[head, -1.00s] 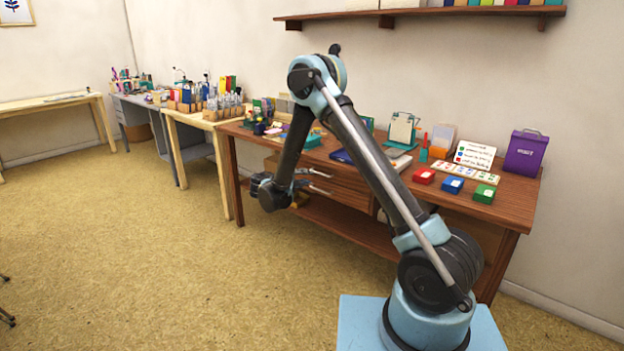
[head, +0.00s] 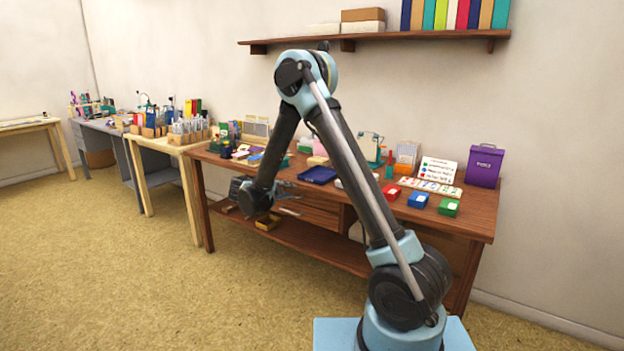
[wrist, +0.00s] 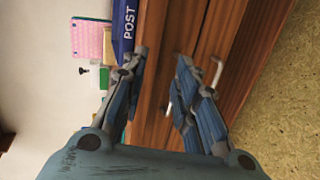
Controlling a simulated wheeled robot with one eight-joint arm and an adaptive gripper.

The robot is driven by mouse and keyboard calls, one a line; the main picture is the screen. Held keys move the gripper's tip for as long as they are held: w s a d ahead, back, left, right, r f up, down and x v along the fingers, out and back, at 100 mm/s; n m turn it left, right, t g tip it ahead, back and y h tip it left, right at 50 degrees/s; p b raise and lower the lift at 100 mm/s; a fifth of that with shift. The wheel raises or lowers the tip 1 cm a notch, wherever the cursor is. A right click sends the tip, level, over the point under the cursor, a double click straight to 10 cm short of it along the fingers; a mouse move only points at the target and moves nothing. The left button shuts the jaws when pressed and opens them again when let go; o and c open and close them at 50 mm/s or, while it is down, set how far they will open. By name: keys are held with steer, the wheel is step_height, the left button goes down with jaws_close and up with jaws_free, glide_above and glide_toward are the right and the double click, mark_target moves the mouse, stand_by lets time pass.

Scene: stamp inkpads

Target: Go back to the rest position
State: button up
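My gripper (head: 290,198) is in front of the wooden desk (head: 452,206), below the level of its top, beside the drawer fronts. In the wrist view my gripper (wrist: 160,65) has its two fingers apart, with nothing between them but the drawer front behind. A red inkpad (head: 391,192), a blue inkpad (head: 418,199) and a green inkpad (head: 449,207) stand in a row on the right part of the desk, well away from my gripper.
A dark blue tray (head: 318,174) lies on the desktop; its POST side (wrist: 125,25) shows in the wrist view. A purple bin (head: 485,165) stands at the desk's right end. A sign (head: 437,170) stands behind the inkpads. Open floor (head: 110,260) lies left of the desk.

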steer(key=s+d+r+m+g+y, duration=0.1)
steer(key=s+d+r+m+g, duration=0.15)
steer(key=s+d, duration=0.5)
steer(key=s+d+r+m+g+y, duration=0.15)
steer(key=s+d+r, duration=0.25)
steer(key=d, duration=0.7)
steer(key=s+d+r+m+g, duration=0.1)
steer(key=s+d+r+g, duration=0.15)
steer(key=s+d, duration=0.45)
steer(key=s+d+f+m+y, duration=0.1)
steer(key=s+d+f+y, duration=0.1)
steer(key=s, duration=0.6)
steer(key=s+d+f+m+g+y, duration=0.1)
steer(key=s+d+f+m+y, duration=0.1)
steer(key=s, duration=0.7)
steer(key=s+d+f+m+g+y, duration=0.1)
steer(key=s+d+f+m+y, duration=0.1)
steer(key=s, duration=0.7)
steer(key=shift+d+f, duration=0.25)
steer(key=shift+f, duration=0.4)
